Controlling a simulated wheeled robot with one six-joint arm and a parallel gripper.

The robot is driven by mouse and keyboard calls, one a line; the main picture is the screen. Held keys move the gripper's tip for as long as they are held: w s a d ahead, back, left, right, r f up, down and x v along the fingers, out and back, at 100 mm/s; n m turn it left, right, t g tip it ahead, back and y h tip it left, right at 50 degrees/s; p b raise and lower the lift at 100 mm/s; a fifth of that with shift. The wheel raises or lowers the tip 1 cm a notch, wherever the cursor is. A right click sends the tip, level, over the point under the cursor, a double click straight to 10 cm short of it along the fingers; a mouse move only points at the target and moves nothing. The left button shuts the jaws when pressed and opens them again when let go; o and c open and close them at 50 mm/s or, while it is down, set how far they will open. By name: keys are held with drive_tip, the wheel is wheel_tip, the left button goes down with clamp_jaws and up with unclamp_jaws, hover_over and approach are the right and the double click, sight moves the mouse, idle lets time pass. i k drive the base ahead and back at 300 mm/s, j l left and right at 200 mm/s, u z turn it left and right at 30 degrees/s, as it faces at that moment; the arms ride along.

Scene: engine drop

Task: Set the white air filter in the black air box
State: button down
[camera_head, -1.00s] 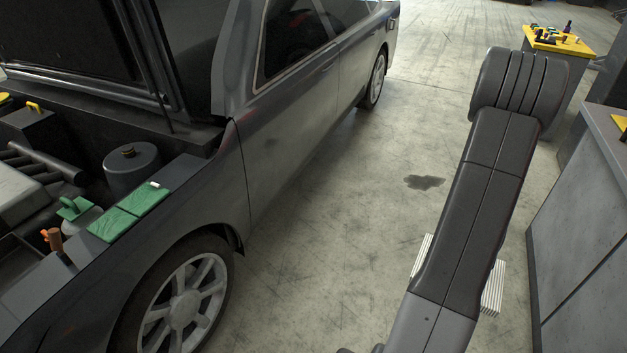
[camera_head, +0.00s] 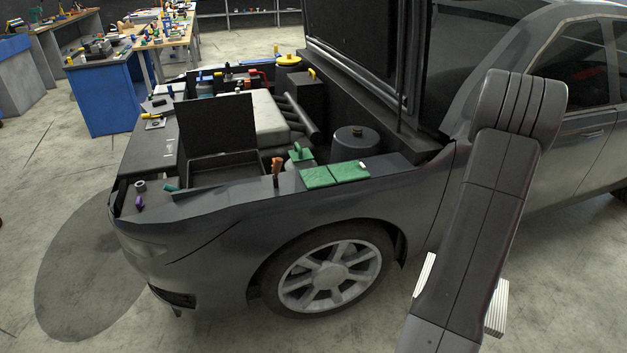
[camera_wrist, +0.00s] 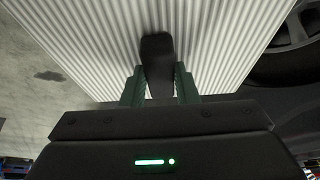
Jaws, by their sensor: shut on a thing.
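The white pleated air filter (camera_wrist: 230,45) fills the upper middle of the wrist view. My gripper (camera_wrist: 160,85) is shut on a dark tab at the filter's middle, with a green finger on each side of it. In the head view the filter (camera_head: 495,308) shows only as white edges on both sides of my arm, which hides the rest and the gripper. The black air box (camera_head: 225,167) is in the front of the engine bay, left of centre. Its lid stands up at the back, and its inside looks dark and empty.
The dark car's front wheel (camera_head: 328,274) and fender lie between my arm and the box. Green pads (camera_head: 335,174), an orange-handled tool (camera_head: 277,166) and small parts lie along the fender edge. The raised hood (camera_head: 365,45) stands behind. Workbenches (camera_head: 105,85) are at the far left.

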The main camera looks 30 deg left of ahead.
sight(227, 176)
drive_tip(key=u, duration=1.55)
